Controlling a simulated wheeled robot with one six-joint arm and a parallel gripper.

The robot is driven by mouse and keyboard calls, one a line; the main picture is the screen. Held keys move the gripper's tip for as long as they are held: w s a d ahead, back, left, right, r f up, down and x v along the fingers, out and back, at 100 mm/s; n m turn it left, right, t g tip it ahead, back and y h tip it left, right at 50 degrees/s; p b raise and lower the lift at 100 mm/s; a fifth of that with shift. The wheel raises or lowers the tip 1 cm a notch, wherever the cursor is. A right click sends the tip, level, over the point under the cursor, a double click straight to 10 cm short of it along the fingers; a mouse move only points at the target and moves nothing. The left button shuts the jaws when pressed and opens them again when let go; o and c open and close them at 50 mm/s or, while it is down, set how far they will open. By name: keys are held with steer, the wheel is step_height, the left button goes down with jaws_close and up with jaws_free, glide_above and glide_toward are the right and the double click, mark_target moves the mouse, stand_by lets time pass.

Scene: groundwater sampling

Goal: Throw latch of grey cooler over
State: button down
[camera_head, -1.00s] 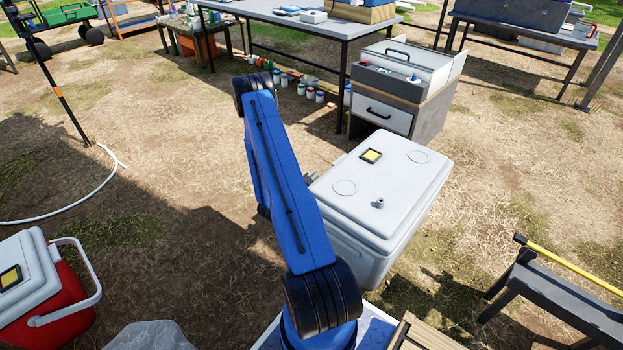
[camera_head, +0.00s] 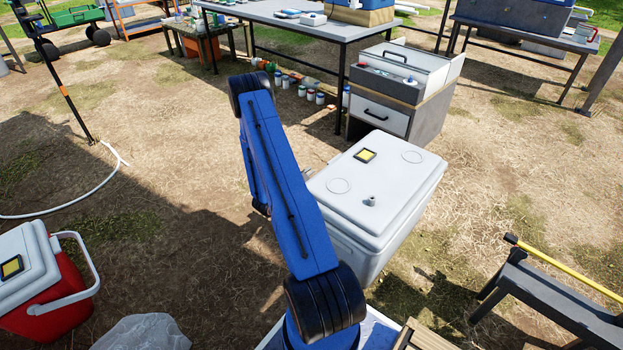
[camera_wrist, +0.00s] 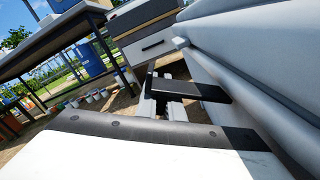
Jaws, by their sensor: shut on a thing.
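The grey cooler (camera_head: 372,190) stands upright on the ground in front of me, with its pale lid closed. My blue arm reaches down along its left side in the head view, and hides much of that side and my gripper. In the wrist view the cooler's grey wall and lid edge (camera_wrist: 240,75) fill the right. My gripper (camera_wrist: 161,90) is close beside that wall, just below the lid edge, shut on the cooler's latch. Dark finger parts cover most of the latch, so its exact position cannot be told.
A grey drawer cabinet (camera_head: 400,95) stands just behind the cooler. A long table (camera_head: 300,22) with jars beneath it is farther back. A red cooler (camera_head: 45,300) sits at the left, and a dark trestle with a yellow bar (camera_head: 570,275) at the right. Open ground lies left of my arm.

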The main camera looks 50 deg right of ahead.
steer(key=shift+s+a+r+m, duration=0.1)
steer(key=shift+s+r+m, duration=0.1)
steer(key=shift+r+m, duration=0.35)
steer(key=shift+s+d+r+m, duration=0.1)
steer(key=shift+s+r+m, duration=0.1)
steer(key=shift+m, duration=0.65)
steer(key=shift+s+a+r+m, duration=0.15)
steer(key=shift+r+m, duration=0.25)
steer(key=shift+m, duration=0.3)
steer(key=c, duration=1.9)
jaws_free()
steer(key=shift+o, duration=0.2)
steer(key=w+a, duration=0.1)
steer(key=a, duration=1.6)
steer(key=shift+a, duration=0.15)
steer(key=shift+w, duration=0.1)
